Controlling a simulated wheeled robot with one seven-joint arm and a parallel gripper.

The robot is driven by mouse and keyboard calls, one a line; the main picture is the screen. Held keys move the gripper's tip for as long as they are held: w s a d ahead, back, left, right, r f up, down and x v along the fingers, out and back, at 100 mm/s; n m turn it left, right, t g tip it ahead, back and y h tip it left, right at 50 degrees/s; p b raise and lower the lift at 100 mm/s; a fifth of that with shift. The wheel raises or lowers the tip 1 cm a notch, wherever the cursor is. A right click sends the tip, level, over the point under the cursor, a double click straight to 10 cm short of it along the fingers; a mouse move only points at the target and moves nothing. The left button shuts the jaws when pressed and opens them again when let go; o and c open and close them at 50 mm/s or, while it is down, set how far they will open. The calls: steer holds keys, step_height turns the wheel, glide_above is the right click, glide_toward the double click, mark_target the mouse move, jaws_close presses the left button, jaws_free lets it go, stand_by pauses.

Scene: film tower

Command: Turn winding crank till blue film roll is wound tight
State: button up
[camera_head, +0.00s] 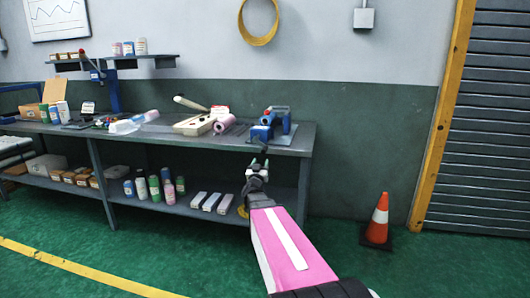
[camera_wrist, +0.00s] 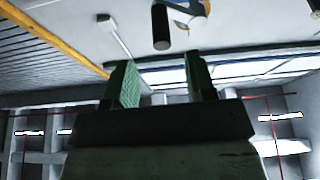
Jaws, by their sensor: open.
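A blue device (camera_head: 268,128) stands at the right end of the workbench, and it looks like the winder. A small dark knob shows at its front, near the bench's front edge; I take it for the crank handle (camera_head: 262,146). In the wrist view a dark cylinder, likely this handle (camera_wrist: 161,28), is beyond the fingertips and apart from them. My gripper (camera_head: 257,165) is open and empty, just in front of the bench and below the handle. Its green-padded fingers (camera_wrist: 160,84) show in the wrist view. I cannot make out the blue film roll or how tight it is.
The workbench (camera_head: 160,135) also bears a pink roll (camera_head: 223,123), a tray and several bottles. A lower shelf (camera_head: 205,206) holds bottles and boxes. An orange cone (camera_head: 379,220) stands on the floor at right. Green floor in front of the bench is clear.

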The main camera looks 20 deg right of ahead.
mark_target(265, 150)
steer(key=x, duration=0.9)
steer(key=shift+w+d+r, duration=0.1)
steer(key=shift+w, duration=0.05)
steer(key=shift+c, duration=0.4)
jaws_close()
